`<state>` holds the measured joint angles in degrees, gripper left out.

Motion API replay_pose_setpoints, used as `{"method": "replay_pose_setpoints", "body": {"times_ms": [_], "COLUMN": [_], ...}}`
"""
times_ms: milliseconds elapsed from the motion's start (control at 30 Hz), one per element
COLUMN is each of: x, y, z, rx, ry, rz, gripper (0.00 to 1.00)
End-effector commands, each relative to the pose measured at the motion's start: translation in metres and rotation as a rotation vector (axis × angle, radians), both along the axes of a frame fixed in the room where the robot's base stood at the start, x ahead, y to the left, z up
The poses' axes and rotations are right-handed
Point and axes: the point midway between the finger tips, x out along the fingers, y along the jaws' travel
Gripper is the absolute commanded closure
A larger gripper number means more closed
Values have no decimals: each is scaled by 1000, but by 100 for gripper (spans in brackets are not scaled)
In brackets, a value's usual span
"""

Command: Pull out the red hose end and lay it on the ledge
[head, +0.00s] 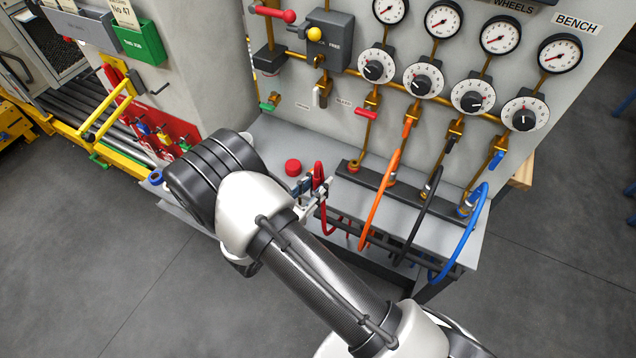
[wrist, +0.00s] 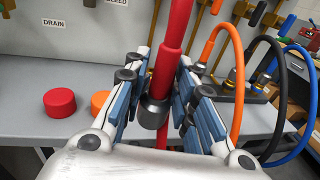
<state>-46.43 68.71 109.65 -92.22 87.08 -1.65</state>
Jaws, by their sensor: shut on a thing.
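The red hose (head: 319,176) stands up from the front of the grey ledge (head: 262,133) in the head view. In the wrist view the red hose (wrist: 170,45) runs between the two fingers, with a dark metal collar (wrist: 153,112) at finger height. My gripper (wrist: 157,100) is shut around the hose at this collar, above the ledge. More red hose shows below the collar. In the head view my gripper (head: 318,188) is partly hidden by my arm, and I cannot see there how the fingers meet the hose.
A red round cap (wrist: 60,102) sits on the ledge, left of the fingers. An orange round piece (wrist: 101,101) is beside it. Orange (head: 381,200), black (head: 427,215) and blue (head: 467,240) hoses loop to the right. Gauges and dials fill the panel behind. The ledge's left part is mostly clear.

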Motion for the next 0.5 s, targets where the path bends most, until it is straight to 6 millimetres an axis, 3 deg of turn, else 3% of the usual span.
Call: {"method": "replay_pose_setpoints", "body": {"times_ms": [500], "x": [0], "y": [0], "z": [26], "rx": [0], "ry": [0], "rz": [0], "gripper": [100]}}
